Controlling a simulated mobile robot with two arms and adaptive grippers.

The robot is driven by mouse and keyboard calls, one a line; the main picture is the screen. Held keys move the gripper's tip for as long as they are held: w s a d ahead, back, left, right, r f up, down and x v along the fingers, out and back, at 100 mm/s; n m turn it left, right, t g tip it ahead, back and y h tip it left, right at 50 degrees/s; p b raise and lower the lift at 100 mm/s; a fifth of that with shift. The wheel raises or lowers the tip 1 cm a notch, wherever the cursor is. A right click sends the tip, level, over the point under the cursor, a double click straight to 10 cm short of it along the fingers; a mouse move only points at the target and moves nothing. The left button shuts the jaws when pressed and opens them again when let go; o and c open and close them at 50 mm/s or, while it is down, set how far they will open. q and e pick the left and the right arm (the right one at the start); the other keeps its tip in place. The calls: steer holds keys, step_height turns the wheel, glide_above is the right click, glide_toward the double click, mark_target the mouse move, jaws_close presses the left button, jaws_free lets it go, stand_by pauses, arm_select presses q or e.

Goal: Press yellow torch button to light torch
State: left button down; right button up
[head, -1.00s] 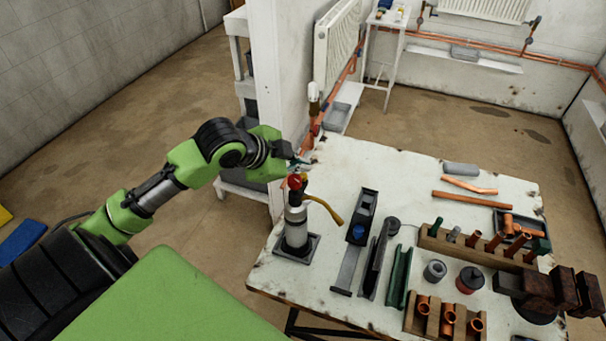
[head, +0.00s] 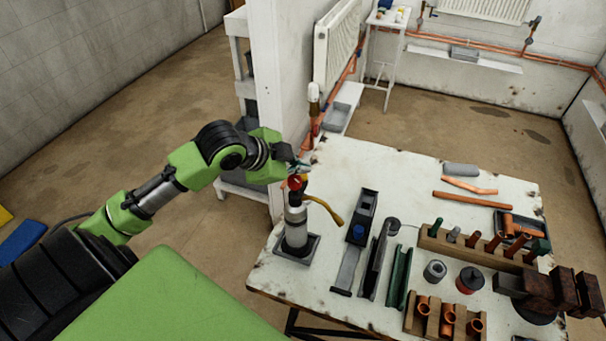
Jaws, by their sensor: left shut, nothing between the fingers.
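The torch (head: 296,226) stands upright in a dark square holder on the near left part of the white table. It has a grey cylinder, a red knob (head: 295,182) on top and a curved yellow-brown nozzle tube (head: 327,211) to the right. My left gripper (head: 302,166) is shut and empty, just above and behind the torch's top in the picture. I cannot tell whether it touches the torch. The yellow button is not clearly visible; the gripper may cover it. No flame shows. My right gripper is not in view.
The worn table (head: 375,160) holds a dark tool with a blue part (head: 358,233), a wooden rack (head: 475,248) of pipe pieces, copper pipes (head: 472,200) and a red-brown vise (head: 550,290). A white wall end (head: 285,90) stands behind my left gripper. The table's far left is clear.

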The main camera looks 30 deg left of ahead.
arm_select(q)
steer(key=shift+f, duration=0.2)
steer(key=shift+f, duration=0.2)
stand_by(0.3)
steer(key=shift+s+d+f, duration=0.1)
steer(key=shift+s+f, duration=0.25)
steer(key=shift+f, duration=0.45)
stand_by(0.5)
steer(key=shift+w+r+p, duration=0.1)
steer(key=shift+r+p, duration=0.6)
steer(key=shift+p, duration=0.1)
steer(key=shift+w+r, duration=0.1)
steer(key=shift+r, duration=0.3)
step_height(320, 180, up, 5)
steer(key=p, duration=0.5)
steer(key=shift+p, duration=0.4)
steer(key=shift+f, duration=0.1)
